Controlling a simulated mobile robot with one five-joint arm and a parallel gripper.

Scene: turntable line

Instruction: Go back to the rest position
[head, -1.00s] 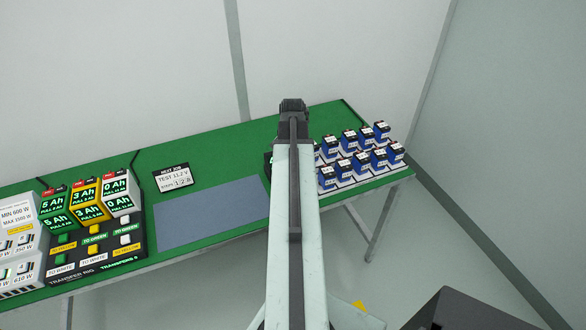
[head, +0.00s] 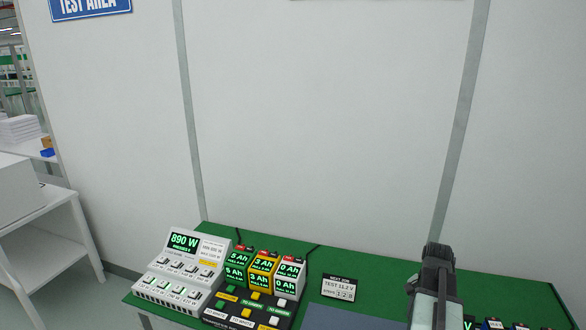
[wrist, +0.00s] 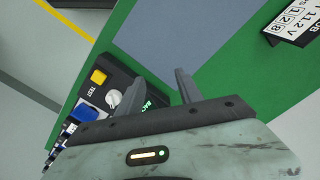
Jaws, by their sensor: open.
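My gripper (head: 436,256) stands at the lower right of the head view, over the green bench (head: 385,268). In the wrist view my gripper (wrist: 155,90) has its two fingers apart with nothing between them. Below and left of the fingers is a black tester with a yellow button (wrist: 98,77), a white knob (wrist: 113,98) and a partly hidden green display. A blue battery (wrist: 88,115) shows beside it, partly covered by my gripper. No rest position is marked in view.
A white 890 W panel (head: 180,275) and several Ah blocks (head: 262,275) stand on the bench's left. Batteries (head: 495,324) show at the bottom right. A white side table (head: 50,225) stands left.

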